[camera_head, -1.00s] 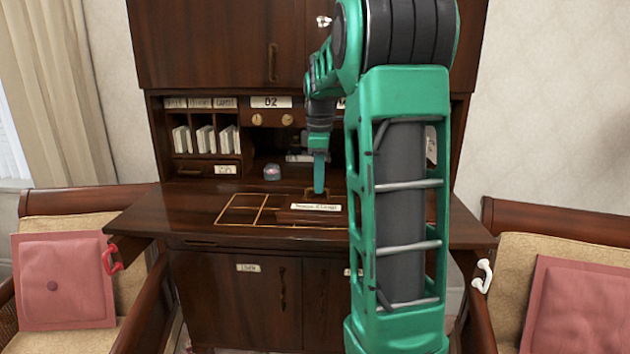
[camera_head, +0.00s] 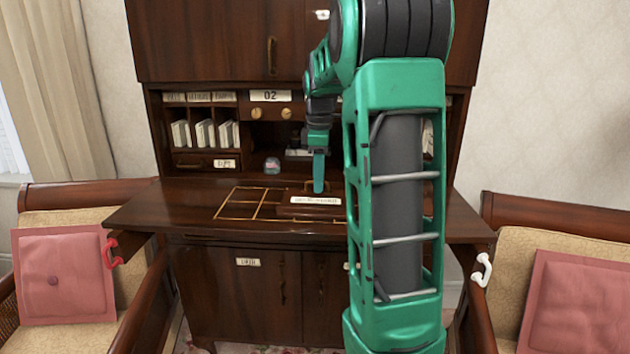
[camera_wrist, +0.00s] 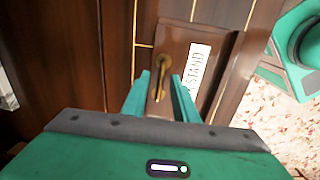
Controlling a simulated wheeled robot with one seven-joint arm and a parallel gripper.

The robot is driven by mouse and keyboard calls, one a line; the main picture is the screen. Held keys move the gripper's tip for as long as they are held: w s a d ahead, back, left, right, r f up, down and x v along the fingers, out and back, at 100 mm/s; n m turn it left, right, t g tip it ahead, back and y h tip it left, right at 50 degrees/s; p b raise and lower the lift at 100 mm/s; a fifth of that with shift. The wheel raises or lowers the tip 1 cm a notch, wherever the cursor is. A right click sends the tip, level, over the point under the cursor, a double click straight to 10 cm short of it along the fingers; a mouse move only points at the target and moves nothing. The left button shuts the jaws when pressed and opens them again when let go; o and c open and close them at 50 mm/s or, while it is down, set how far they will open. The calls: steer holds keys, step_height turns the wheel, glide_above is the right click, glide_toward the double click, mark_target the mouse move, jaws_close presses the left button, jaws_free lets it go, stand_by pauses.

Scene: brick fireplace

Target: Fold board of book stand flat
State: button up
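The book stand's board is a dark brown panel (camera_head: 290,211) with a white label. It lies low over the desk top, and I cannot tell its exact tilt. In the wrist view the board (camera_wrist: 212,38) carries a label ending in "STAND" and a brass handle (camera_wrist: 162,68). My gripper (camera_head: 319,187) points down at the board's back part. In the wrist view the two green fingers of my gripper (camera_wrist: 161,82) are apart, with the handle between them and gaps visible at its sides.
Gold lines mark the desk top (camera_head: 165,208) left of the board. Cubbyholes with books (camera_head: 204,133) rise behind. Armchairs with pink cushions (camera_head: 62,275) flank the desk. The desk's left part is clear.

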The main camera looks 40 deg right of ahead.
step_height(320, 180, up, 11)
steer(key=shift+s+a+f, duration=0.15)
steer(key=shift+a, duration=0.15)
stand_by(0.6)
steer(key=m, duration=0.8)
glide_toward(328, 210)
steer(key=s+a+f, duration=0.4)
steer(key=a+f, duration=0.1)
steer(key=f, duration=0.1)
steer(key=s+a+f+m, duration=0.6)
steer(key=s+f, duration=0.4)
steer(key=s, duration=0.2)
steer(key=shift+f+m+g+y, duration=0.3)
steer(key=shift+y, duration=0.1)
steer(key=shift+a, duration=0.15)
steer(key=shift+w+f, duration=0.2)
steer(key=shift+w, duration=0.35)
